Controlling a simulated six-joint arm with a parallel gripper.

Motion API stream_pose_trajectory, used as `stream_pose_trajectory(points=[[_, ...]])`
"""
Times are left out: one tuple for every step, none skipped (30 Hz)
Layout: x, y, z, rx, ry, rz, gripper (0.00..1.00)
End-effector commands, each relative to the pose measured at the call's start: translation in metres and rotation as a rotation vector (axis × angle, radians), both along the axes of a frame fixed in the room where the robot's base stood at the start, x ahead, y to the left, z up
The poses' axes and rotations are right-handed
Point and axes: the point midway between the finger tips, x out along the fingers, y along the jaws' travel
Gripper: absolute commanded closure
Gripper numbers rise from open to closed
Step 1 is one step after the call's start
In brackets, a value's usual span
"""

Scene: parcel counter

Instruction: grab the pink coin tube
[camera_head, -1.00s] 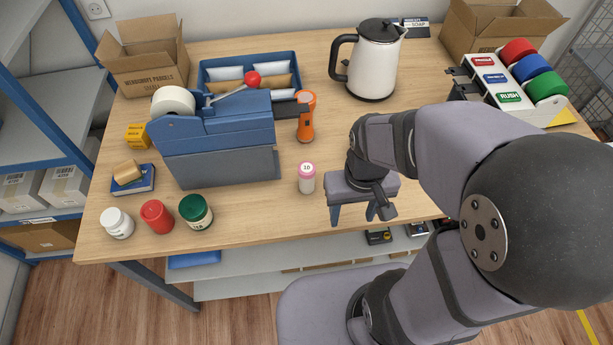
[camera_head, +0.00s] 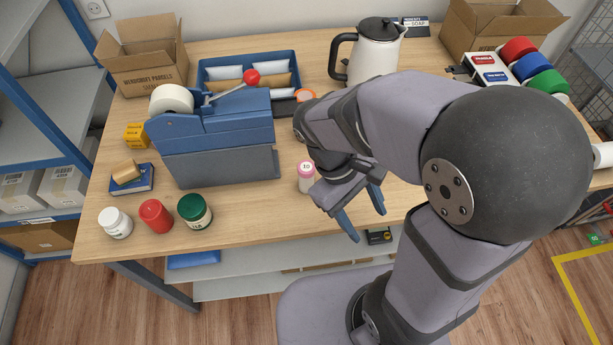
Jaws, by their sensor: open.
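The pink coin tube (camera_head: 306,176) stands upright on the counter, right of the blue tape dispenser. It has a pink top with a label and a pale lower body. My gripper (camera_head: 363,221) is open and empty, just right of the tube and nearer the counter's front edge. Its two blue fingers point down toward the front, and the tube is not between them. Part of my gripper's body comes close to the tube's lower right side; I cannot tell whether they touch.
The blue tape dispenser (camera_head: 215,140) stands left of the tube. White (camera_head: 115,223), red (camera_head: 156,216) and green (camera_head: 195,211) jars line the front left. A kettle (camera_head: 374,55) stands behind my arm. The orange torch (camera_head: 305,95) is mostly hidden. The wooden counter (camera_head: 255,215) is bare in front of the dispenser.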

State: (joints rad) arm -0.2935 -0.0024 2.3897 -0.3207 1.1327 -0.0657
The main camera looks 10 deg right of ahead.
Motion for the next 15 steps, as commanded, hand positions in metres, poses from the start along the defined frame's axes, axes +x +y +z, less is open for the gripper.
stream_pose_trajectory(points=[[0.001,-0.002,-0.004,-0.060,0.056,0.101,0.48],[0.002,-0.004,-0.004,-0.102,0.087,0.162,0.48],[0.006,-0.006,-0.004,-0.164,0.131,0.252,0.48],[0.010,-0.008,-0.004,-0.217,0.166,0.326,0.48],[0.015,-0.008,-0.003,-0.274,0.199,0.404,0.48],[0.024,-0.008,-0.001,-0.355,0.240,0.505,0.48],[0.032,-0.006,0.001,-0.417,0.268,0.583,0.48],[0.040,-0.003,0.003,-0.477,0.292,0.654,0.48],[0.050,0.003,0.006,-0.559,0.318,0.746,0.48],[0.058,0.008,0.008,-0.618,0.334,0.809,0.48],[0.066,0.014,0.010,-0.673,0.348,0.868,0.48],[0.075,0.024,0.013,-0.741,0.360,0.938,0.48],[0.081,0.031,0.015,-0.791,0.367,0.986,0.48],[0.087,0.039,0.016,-0.839,0.373,1.032,0.48],[0.094,0.049,0.018,-0.899,0.377,1.089,0.48]])
